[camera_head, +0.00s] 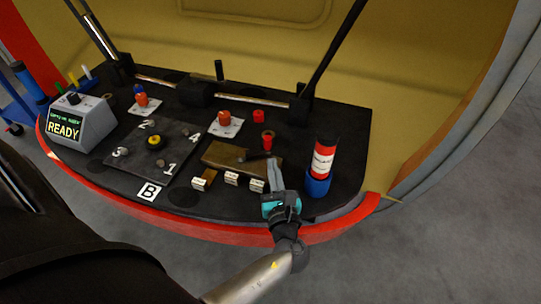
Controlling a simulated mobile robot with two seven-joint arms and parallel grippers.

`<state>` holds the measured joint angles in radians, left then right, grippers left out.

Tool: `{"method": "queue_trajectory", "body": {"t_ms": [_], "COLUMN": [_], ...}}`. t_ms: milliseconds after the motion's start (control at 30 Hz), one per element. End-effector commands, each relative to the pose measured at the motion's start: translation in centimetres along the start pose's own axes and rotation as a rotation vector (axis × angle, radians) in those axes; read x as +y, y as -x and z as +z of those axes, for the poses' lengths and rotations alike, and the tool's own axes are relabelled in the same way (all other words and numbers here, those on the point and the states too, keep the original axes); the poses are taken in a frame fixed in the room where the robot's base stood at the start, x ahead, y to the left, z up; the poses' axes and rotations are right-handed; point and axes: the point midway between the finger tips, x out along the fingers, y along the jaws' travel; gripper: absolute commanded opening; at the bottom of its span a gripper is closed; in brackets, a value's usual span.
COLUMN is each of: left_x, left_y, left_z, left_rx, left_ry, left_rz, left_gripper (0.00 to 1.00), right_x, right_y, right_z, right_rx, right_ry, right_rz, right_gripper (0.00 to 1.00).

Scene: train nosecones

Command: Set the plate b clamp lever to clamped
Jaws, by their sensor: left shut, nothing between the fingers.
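The dark square plate B (138,167) lies on the black bench, with a white B label (150,190) at its front and the numbers 1 to 4 on it. A yellow-ringed knob (155,143) is at its middle. A brown block (225,157) sits right of the plate and carries a small dark lever-like bar (255,157); I cannot tell for sure that this is the clamp lever, or its setting. My left gripper (273,170) is shut and empty, with its fingertips just right of the bar; contact cannot be told. My right gripper is not in view.
A red-and-white cylinder in a blue holder (318,185) stands close right of my gripper. White labelled blocks (231,179) line the front of the brown block. A grey box reading READY (80,122) is at left. Orange-red parts (224,118) stand behind. A red rim (240,236) edges the bench.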

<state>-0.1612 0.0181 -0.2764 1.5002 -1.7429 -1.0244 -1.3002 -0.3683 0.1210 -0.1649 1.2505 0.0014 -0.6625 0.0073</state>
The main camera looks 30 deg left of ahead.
Motion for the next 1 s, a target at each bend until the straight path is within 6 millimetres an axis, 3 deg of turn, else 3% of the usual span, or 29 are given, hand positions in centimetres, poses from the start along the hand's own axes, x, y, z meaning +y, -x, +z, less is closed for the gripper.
{"method": "queue_trajectory", "body": {"t_ms": [100,300,833,1000], "left_x": [0.0,0.0,0.0,-0.3], "left_y": [-2.1,-4.1,-4.8,-5.5], "left_z": [-0.1,-0.1,0.0,-0.1], "left_rx": [-0.001,0.000,0.001,0.000], "left_ry": [0.000,0.001,0.001,0.005], "left_rz": [0.000,0.000,0.003,0.080], "left_gripper": [0.00,0.00,0.00,0.00], "right_x": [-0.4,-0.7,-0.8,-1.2], "right_y": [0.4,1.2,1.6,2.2], "right_z": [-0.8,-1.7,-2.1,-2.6], "right_rx": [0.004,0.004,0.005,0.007], "right_ry": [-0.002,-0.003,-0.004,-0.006], "right_rz": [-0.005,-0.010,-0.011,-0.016], "right_gripper": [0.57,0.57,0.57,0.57]}}
